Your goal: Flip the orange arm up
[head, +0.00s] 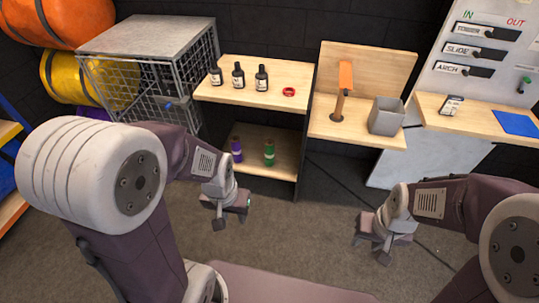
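The orange arm (346,75) is a short flat piece at the top of a thin brown post (339,103). The post stands on a round base on the wooden shelf at the back, right of centre. The arm looks roughly upright, in line with the post; its exact angle is hard to tell. My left gripper (230,214) hangs empty over the floor, well in front of the shelves, with its fingers apart. My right gripper (371,247) hangs empty over the floor, nearer to me, also with fingers apart. Neither gripper is near the orange arm.
A grey open box (386,115) stands just right of the post. Several dark bottles and a red ring (289,92) sit on the left shelf (230,93). A wire cage (148,60) stands further left. A grey switch panel (480,50) is at right. Floor between is clear.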

